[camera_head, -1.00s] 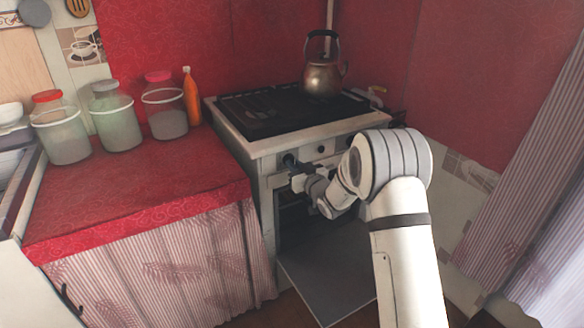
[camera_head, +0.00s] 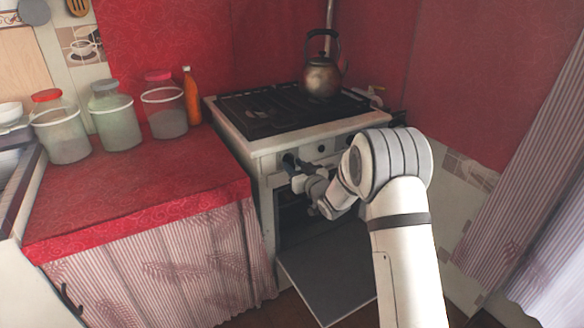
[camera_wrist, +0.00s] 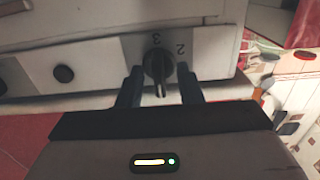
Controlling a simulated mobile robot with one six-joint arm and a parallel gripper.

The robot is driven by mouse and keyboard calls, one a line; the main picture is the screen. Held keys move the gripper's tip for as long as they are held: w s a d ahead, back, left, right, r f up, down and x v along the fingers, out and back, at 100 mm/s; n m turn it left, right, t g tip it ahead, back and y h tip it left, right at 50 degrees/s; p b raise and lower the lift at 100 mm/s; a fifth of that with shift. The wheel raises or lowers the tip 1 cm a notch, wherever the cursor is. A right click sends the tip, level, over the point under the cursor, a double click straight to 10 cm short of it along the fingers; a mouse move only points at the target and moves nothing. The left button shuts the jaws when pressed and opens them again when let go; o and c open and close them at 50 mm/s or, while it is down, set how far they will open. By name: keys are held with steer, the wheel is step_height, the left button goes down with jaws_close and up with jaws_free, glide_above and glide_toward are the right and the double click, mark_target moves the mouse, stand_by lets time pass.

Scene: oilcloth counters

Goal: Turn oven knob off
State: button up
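The white oven (camera_head: 262,146) stands in the corner, with its front panel facing my arm. In the wrist view a dark oven knob (camera_wrist: 157,66) sits on the pale front panel (camera_wrist: 205,50), with the digits 3 and 2 beside it. My gripper (camera_wrist: 160,88) has its two dark fingers apart, one on each side of the knob. Whether either finger touches the knob cannot be told. In the head view my gripper (camera_head: 291,164) is at the left end of the oven's front panel, and the knob there is mostly hidden.
The oven door (camera_head: 325,280) hangs open below the panel. A kettle (camera_head: 322,80) stands on the stovetop. A red-covered counter (camera_head: 130,190) with jars (camera_head: 116,122) and an orange bottle (camera_head: 191,98) is to the left. Other round controls (camera_wrist: 64,74) sit along the panel.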

steer(key=v, duration=0.7)
steer(key=shift+s+d, duration=0.2)
steer(key=shift+s, duration=0.05)
steer(key=s+d+r+m+g+h+p, duration=0.4)
steer(key=s+d+r+h+p, duration=0.65)
steer(key=r, duration=0.55)
steer(key=s+d+r+m+g+p, duration=0.1)
steer(key=s+d+r+g+p, duration=0.1)
steer(key=s, duration=0.7)
steer(key=s+d+r+g+p, duration=0.2)
steer(key=s+r+g+p, duration=0.1)
steer(key=s, duration=0.7)
steer(key=s+d+r+m+g+p, duration=0.1)
steer(key=s+d+r+g+p, duration=0.1)
steer(key=s, duration=0.8)
steer(key=shift+d+r+m+g+p, duration=0.15)
steer(key=shift+r+m+g+p, duration=0.15)
steer(key=shift+r+g+p, duration=0.35)
steer(key=shift+s+f+y, duration=0.1)
steer(key=shift+y, duration=0.15)
